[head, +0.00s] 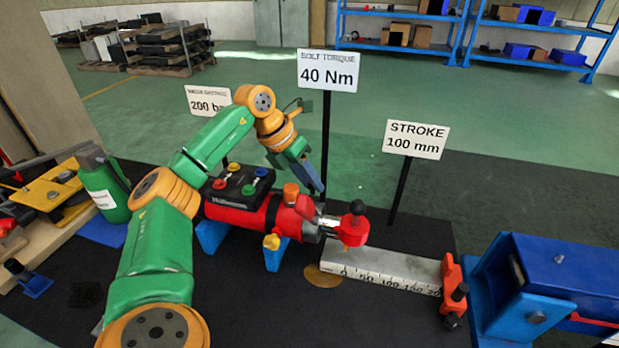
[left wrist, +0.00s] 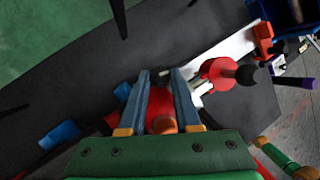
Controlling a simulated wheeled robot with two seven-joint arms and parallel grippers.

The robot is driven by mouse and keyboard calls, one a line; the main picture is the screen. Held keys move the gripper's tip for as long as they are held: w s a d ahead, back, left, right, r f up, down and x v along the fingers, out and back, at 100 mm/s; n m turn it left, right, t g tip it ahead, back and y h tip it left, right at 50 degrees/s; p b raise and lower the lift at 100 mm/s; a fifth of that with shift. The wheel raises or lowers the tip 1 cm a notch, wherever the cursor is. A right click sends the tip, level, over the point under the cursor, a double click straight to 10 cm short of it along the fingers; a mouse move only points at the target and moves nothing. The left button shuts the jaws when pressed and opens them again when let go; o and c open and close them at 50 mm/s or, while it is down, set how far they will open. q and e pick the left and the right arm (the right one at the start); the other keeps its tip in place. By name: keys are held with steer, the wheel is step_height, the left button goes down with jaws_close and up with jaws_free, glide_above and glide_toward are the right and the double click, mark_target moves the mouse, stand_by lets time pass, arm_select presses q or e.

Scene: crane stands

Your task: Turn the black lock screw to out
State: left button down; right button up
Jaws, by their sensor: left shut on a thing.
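A red cylinder (head: 240,213) lies on blue supports (head: 276,254) on the black mat. My left gripper (head: 318,188) reaches down to the cylinder's rod end. In the left wrist view, the fingers of my left gripper (left wrist: 159,73) stand on both sides of a dark part (left wrist: 158,85), which looks like the black lock screw. It is mostly hidden by the fingers, and its setting cannot be read. An orange cap (head: 291,192) sits just left of the gripper. A red rod end (head: 352,231) with a black ball knob (head: 357,207) stands to the right. My right gripper is out of view.
A white ruler (head: 380,268) with a red clamp (head: 453,285) lies right of the rod end. Sign posts, one reading 40 Nm (head: 328,71) and one STROKE 100 mm (head: 416,139), stand behind. A blue block (head: 560,270) is at right, a green bottle (head: 105,187) at left.

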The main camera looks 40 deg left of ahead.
arm_select(q)
steer(key=n+y+p, duration=0.2)
steer(key=p, duration=0.2)
steer(key=shift+d+r+n+g+y, duration=0.3)
steer(key=shift+r+n+y, duration=0.05)
steer(key=shift+n+y, duration=0.05)
steer(key=shift+w+d+n+g+y+p, duration=0.1)
steer(key=shift+n+g+y+p, duration=0.1)
steer(key=shift+n+y+p, duration=0.3)
steer(key=shift+w+d+n+g+y+p, duration=0.1)
steer(key=shift+n+g+y+p, duration=0.1)
steer(key=shift+n+y+p, duration=0.3)
steer(key=shift+f+n+g+y+p, duration=0.1)
steer(key=shift+n+g+y+p, duration=0.35)
steer(key=shift+n, duration=0.35)
steer(key=shift+w+d+f+n+g+y, duration=0.15)
steer(key=shift+n+g+y, duration=0.2)
steer(key=shift+n+y, duration=0.35)
steer(key=shift+n+g+y, duration=0.35)
steer(key=shift+n+g, duration=0.15)
steer(key=shift+n, duration=0.2)
steer(key=shift+w+d+f+n+g+y, duration=0.15)
steer(key=shift+n+g+y, duration=0.2)
steer(key=shift+n+g, duration=0.35)
steer(key=shift+w+a+n+g+y, duration=0.1)
steer(key=shift+n+g+y, duration=0.35)
steer(key=shift+n, duration=0.35)
steer(key=shift+b, duration=0.3)
steer(key=c, duration=0.6)
jaws_free()
